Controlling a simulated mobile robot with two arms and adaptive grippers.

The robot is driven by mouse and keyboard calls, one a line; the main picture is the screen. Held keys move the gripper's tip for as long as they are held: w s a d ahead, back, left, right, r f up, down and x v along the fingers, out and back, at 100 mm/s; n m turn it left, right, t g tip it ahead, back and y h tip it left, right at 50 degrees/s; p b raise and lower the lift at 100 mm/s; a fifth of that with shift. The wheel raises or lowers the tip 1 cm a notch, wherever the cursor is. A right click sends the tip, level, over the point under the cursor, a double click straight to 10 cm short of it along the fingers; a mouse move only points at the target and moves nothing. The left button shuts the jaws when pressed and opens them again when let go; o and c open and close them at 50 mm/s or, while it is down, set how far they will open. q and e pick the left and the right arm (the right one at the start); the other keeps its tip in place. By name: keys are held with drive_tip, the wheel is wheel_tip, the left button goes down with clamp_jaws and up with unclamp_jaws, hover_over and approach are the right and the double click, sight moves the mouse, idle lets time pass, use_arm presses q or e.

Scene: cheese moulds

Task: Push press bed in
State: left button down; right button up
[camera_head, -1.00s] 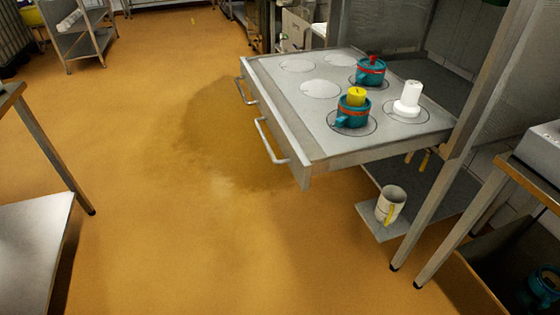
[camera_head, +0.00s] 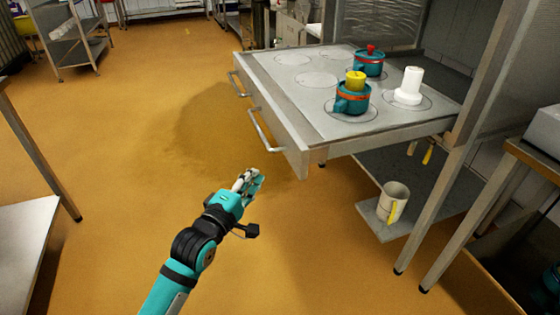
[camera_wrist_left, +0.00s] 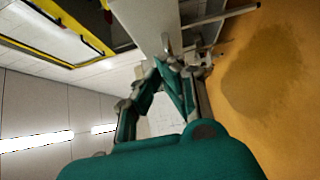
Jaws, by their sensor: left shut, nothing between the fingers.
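The press bed (camera_head: 315,101) is a grey slab pulled out from its metal frame in the head view. Its front carries two bar handles, a near one (camera_head: 263,131) and a far one (camera_head: 238,85). On it stand a teal mould with a yellow top (camera_head: 352,97), a teal mould with a red knob (camera_head: 369,64) and a white piece (camera_head: 409,86). My left gripper (camera_head: 250,181) is shut and empty in front of the bed, apart from it and left of its near front corner. The left wrist view shows its fingers (camera_wrist_left: 176,72) close up. My right gripper is not in view.
A white jug (camera_head: 392,202) stands on a low shelf (camera_head: 385,222) under the bed. A table (camera_head: 25,250) is at the left edge and another (camera_head: 525,155) at the right. The orange floor (camera_head: 110,150) before the bed is clear.

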sight(289, 148)
use_arm(q)
drive_tip(key=w+d+b, duration=0.1)
drive_tip(key=w+d, duration=0.6)
drive_tip(key=shift+d, duration=0.2)
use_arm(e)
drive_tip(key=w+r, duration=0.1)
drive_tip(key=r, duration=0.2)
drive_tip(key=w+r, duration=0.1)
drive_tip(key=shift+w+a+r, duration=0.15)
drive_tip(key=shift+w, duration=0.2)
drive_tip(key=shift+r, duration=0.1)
